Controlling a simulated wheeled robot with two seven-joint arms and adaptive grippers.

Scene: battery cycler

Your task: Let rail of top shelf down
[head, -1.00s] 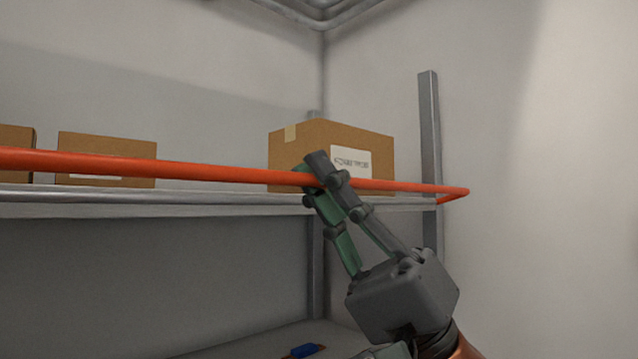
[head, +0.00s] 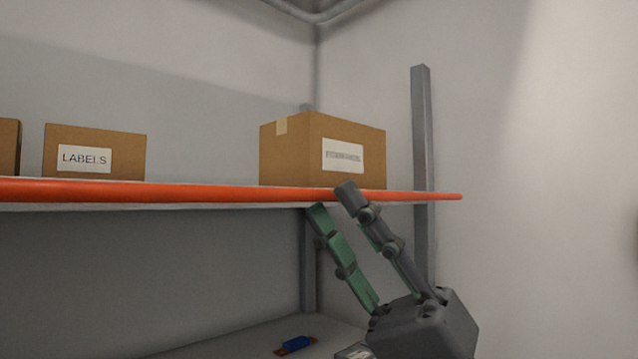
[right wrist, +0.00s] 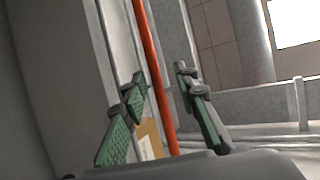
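The orange rail (head: 200,192) runs along the front of the top shelf (head: 40,209), level with the shelf edge in the head view. My right gripper (head: 332,201) is at the rail's right part, with its fingers spread apart. In the right wrist view the orange rail (right wrist: 153,70) passes between the two open fingers of the right gripper (right wrist: 160,85), with space on both sides. The left gripper is not in view.
A box marked LABELS (head: 95,153) and a larger cardboard box (head: 285,152) stand on the top shelf behind the rail. A grey upright post (head: 422,150) stands at the right. A small blue item (head: 297,343) lies on the lower shelf.

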